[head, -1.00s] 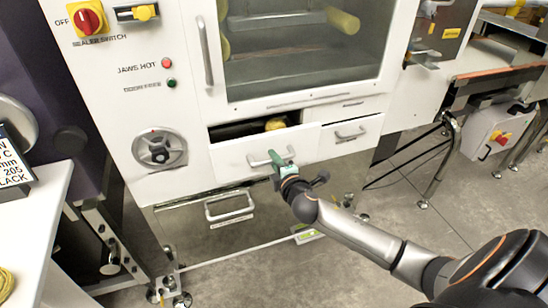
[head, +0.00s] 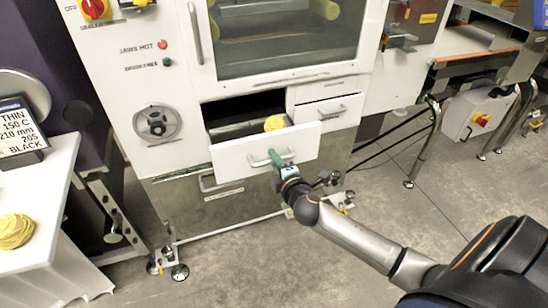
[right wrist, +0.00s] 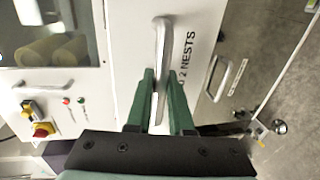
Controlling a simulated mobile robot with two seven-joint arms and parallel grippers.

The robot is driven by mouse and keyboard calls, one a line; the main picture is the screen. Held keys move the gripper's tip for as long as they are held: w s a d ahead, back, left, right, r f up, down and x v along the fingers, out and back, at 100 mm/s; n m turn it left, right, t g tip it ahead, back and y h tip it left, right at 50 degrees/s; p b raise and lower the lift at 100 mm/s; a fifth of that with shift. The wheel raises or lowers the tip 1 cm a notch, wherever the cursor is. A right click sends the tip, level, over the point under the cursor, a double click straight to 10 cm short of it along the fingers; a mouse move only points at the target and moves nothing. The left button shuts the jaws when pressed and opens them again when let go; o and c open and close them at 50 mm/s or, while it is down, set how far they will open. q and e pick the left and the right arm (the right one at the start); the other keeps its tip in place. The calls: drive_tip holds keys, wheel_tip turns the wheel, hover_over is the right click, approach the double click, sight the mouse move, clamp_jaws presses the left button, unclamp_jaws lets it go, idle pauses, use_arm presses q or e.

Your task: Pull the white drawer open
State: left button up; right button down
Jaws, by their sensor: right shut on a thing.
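The white drawer (head: 232,156) stands partly open below the machine's window, its front standing out from the cabinet and its inside showing. My right gripper (head: 279,160) is shut on the drawer's bar handle (head: 258,163). In the right wrist view the green fingers of my right gripper (right wrist: 159,78) lie on either side of the metal handle (right wrist: 164,38), against the white front with the word "NESTS". A round yellow thing (head: 275,123) lies inside the drawer. My left gripper is not in view.
A smaller white drawer (head: 307,114) to the right is shut. A lower panel with a handle (head: 222,183) is beneath. A white table (head: 40,190) with a yellow stack (head: 15,231) stands at the left. The floor in front is clear.

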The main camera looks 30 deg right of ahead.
idle(0.3)
drive_tip(key=c, duration=0.9)
unclamp_jaws()
drive_tip(key=shift+o, duration=0.4)
drive_tip(key=shift+s, duration=0.1)
drive_tip(key=v, duration=1.2)
drive_tip(key=shift+s, duration=0.2)
